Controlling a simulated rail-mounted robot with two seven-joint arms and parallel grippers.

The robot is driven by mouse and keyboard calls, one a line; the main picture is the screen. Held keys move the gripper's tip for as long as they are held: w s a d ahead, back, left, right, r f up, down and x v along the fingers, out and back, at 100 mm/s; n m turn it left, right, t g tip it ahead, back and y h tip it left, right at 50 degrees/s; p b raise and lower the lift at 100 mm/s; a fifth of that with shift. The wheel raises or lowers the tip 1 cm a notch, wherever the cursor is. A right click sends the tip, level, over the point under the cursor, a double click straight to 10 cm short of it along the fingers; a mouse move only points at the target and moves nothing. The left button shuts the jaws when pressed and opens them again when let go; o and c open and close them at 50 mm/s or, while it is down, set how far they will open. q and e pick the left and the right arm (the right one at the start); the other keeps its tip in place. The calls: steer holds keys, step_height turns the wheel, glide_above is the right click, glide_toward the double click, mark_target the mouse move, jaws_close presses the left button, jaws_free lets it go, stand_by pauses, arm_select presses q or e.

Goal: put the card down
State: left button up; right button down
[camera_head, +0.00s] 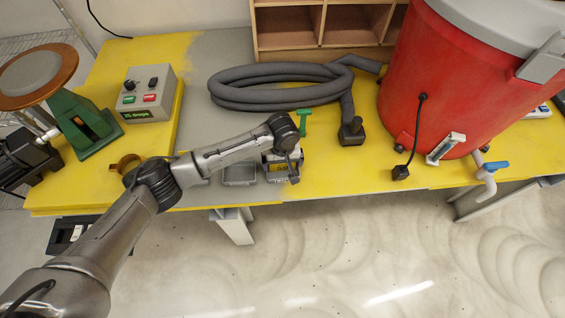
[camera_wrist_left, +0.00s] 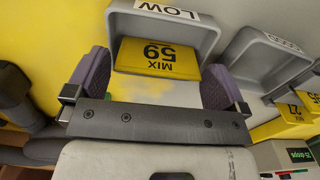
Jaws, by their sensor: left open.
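A yellow card marked "MIX 59" (camera_wrist_left: 158,62) lies in a grey tray labelled LOW (camera_wrist_left: 205,38) in the left wrist view. In the head view the card (camera_head: 276,167) shows as a small yellow patch beneath my left gripper (camera_head: 284,155). In the left wrist view my left gripper (camera_wrist_left: 155,85) is open, its two purple fingers apart on either side of the card. I cannot tell whether a finger touches the card or tray. My right gripper is not in view.
A second grey tray (camera_head: 240,172) stands left of the gripper at the bench edge. A coiled grey hose (camera_head: 265,100) lies behind. A control box (camera_head: 147,93) is at left and a red drum (camera_head: 440,80) at right. Yellow bench (camera_head: 350,180) is bare right of the gripper.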

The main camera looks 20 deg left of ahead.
arm_select(q)
step_height(320, 180, up, 11)
steer(key=p, duration=0.1)
stand_by(0.3)
steer(key=s+d+f+m+t+h, duration=0.1)
steer(key=s+d+f+m, duration=0.2)
steer(key=s+f, duration=0.3)
steer(key=s+d+f+m+h, duration=0.2)
steer(key=s+d+f, duration=0.15)
steer(key=s, duration=0.45)
steer(key=s+a+m+t+y, duration=0.1)
steer(key=s+a, duration=0.5)
steer(key=s, duration=0.4)
steer(key=s+a+m+t+y, duration=0.1)
steer(key=s+a, duration=0.5)
steer(key=s, duration=0.3)
steer(key=shift+s+f+m+t+y, duration=0.3)
steer(key=shift+s+f+m+y, duration=0.1)
